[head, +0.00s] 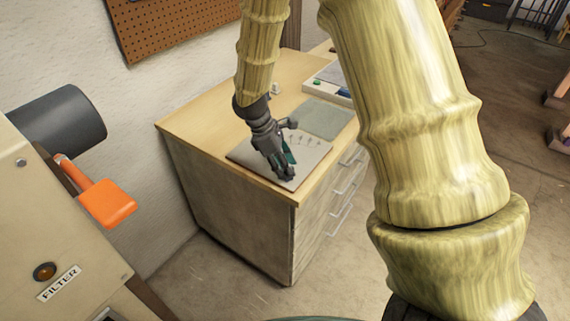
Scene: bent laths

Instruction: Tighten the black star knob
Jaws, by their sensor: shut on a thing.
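My gripper (284,174) reaches down to a light grey plate (245,151) on the wooden cabinet top. Its fingers are shut on a small dark thing low over the plate's front part, which I take to be the black star knob. The fingers hide most of the knob, so its lobes and its seat on the plate cannot be made out. Several small dark marks show on the plate just right of and behind the gripper.
A grey-green mat (327,118) lies behind the plate. A pale box with a green button (317,82) stands at the back right of the cabinet (225,195). An orange handle (107,204) juts from a beige machine (50,230) at left. A pegboard (165,35) hangs on the wall.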

